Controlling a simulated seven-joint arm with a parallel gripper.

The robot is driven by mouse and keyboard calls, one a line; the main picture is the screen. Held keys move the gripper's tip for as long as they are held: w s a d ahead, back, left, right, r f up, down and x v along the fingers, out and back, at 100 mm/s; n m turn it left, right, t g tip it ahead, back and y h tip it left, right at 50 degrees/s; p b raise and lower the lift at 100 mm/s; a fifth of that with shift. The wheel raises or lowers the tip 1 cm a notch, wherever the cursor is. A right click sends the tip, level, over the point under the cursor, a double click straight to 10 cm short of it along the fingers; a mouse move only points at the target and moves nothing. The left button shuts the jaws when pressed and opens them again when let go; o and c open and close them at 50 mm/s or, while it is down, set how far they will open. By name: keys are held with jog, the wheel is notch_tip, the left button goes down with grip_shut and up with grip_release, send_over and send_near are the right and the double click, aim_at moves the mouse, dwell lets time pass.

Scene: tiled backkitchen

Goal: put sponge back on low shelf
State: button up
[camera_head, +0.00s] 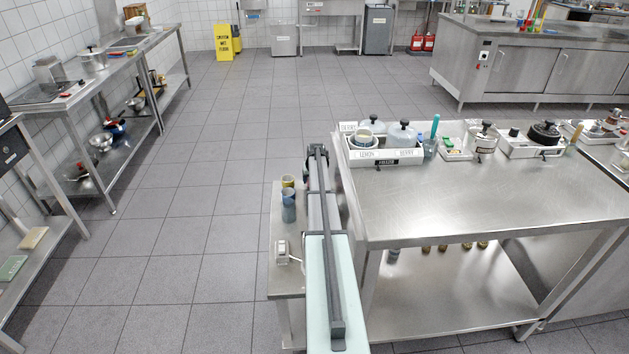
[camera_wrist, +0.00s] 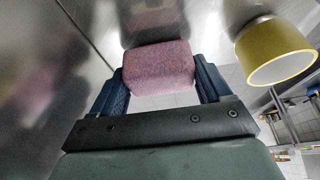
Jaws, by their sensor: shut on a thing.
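In the wrist view a pink speckled sponge (camera_wrist: 158,70) sits between the two blue fingers of my gripper (camera_wrist: 161,82). The fingers press on its left and right sides, and the gripper is shut on it. A grey metal surface lies close behind the sponge. In the head view my arm reaches forward along the left side of the steel table; the sponge and fingertips cannot be made out there. A low shelf (camera_head: 440,300) runs under the steel table, and another low shelf (camera_head: 95,183) is under the left counter. I cannot tell which one the task means.
A yellow cup (camera_wrist: 275,52) is close right of my gripper. The floor at left is clear.

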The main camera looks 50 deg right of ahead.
jog(key=shift+f, duration=0.25)
jog(key=shift+f, duration=0.1)
jog(key=o, duration=1)
jog(key=shift+c, duration=0.2)
jog(key=v, duration=1.2)
